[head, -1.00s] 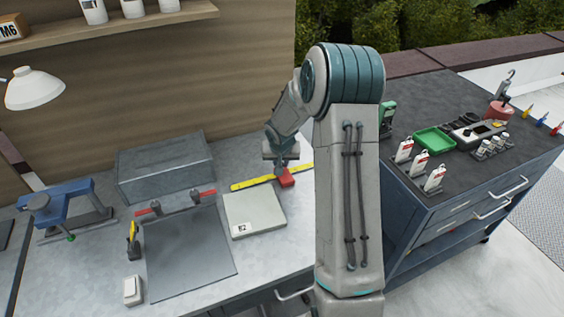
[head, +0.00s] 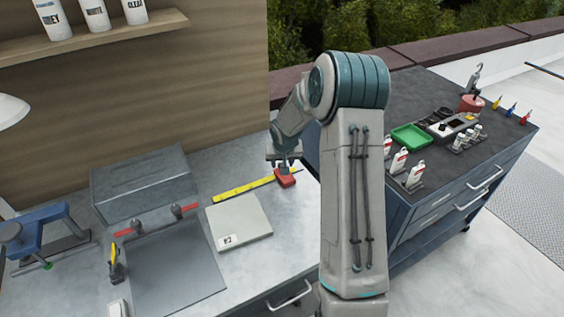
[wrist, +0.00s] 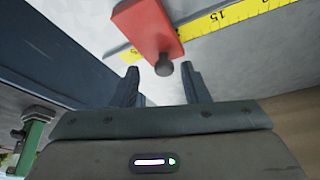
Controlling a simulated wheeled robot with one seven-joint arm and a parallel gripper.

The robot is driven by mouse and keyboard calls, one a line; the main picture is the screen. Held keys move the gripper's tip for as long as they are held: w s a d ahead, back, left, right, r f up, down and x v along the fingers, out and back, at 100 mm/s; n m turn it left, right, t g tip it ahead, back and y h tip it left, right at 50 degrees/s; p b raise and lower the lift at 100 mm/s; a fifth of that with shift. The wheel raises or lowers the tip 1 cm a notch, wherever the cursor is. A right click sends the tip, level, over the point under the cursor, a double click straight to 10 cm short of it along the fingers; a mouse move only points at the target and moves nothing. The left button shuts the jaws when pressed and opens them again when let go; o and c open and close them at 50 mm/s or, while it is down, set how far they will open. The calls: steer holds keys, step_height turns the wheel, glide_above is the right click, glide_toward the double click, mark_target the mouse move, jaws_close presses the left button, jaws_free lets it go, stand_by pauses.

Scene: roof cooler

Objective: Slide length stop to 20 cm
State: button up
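The red length stop (head: 285,178) sits on the yellow ruler (head: 243,188), near its right end in the head view. In the wrist view, the stop (wrist: 148,28) lies across the ruler (wrist: 222,20), with a dark knob (wrist: 164,66) on its near end. A "15" mark is readable to the right of the stop there; the mark at the stop is not readable. My gripper (head: 284,160) is down at the stop. In the wrist view its two fingers (wrist: 162,78) are apart, one on either side of the knob, with gaps showing.
A pale block labelled B2 (head: 238,222) lies in front of the ruler. A dark-topped cabinet (head: 420,95) with bottles and a green tray stands to the right.

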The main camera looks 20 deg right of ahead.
mark_target(289, 180)
steer(key=b+v, duration=0.1)
steer(key=v, duration=1.2)
steer(key=shift+s+r, duration=0.2)
steer(key=shift+r, duration=0.15)
steer(key=w+d+n+g+y+b, duration=0.1)
steer(key=w+d+n+y+b, duration=0.35)
steer(key=n, duration=0.95)
steer(key=x, duration=0.4)
steer(key=s+p+x, duration=0.1)
steer(key=x, duration=0.3)
steer(key=s+f+p+x, duration=0.1)
steer(key=x, duration=0.4)
steer(key=shift+s+d, duration=0.25)
steer(key=shift+d, duration=0.2)
jaws_close()
